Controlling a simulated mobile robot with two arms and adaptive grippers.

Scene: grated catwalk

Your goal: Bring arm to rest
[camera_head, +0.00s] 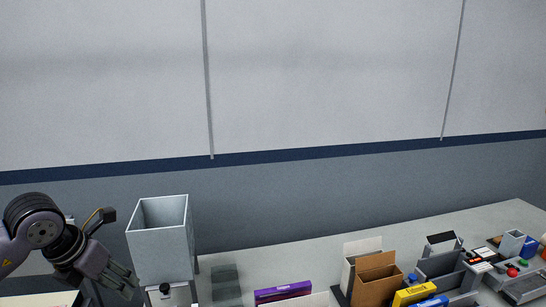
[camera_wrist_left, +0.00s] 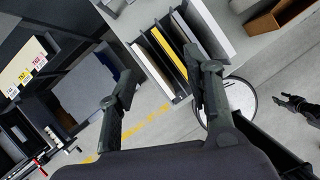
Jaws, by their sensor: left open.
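My left gripper (camera_head: 122,281) is at the lower left in the head view, to the left of a tall grey bin and apart from it. In the left wrist view its two dark fingers stand wide apart, and the gripper (camera_wrist_left: 162,82) is open with nothing between the fingertips. The fingers point over a rack and the floor beyond them. A dark claw-like shape at the right edge of the left wrist view looks like my other gripper (camera_wrist_left: 297,106); its jaws are too small to read. No right arm shows in the head view.
The open grey bin (camera_head: 160,240) stands right of my left arm. A long counter (camera_head: 330,250) along the wall carries a purple box (camera_head: 283,292), a brown carton (camera_head: 377,280), a yellow box (camera_head: 414,294) and grey trays.

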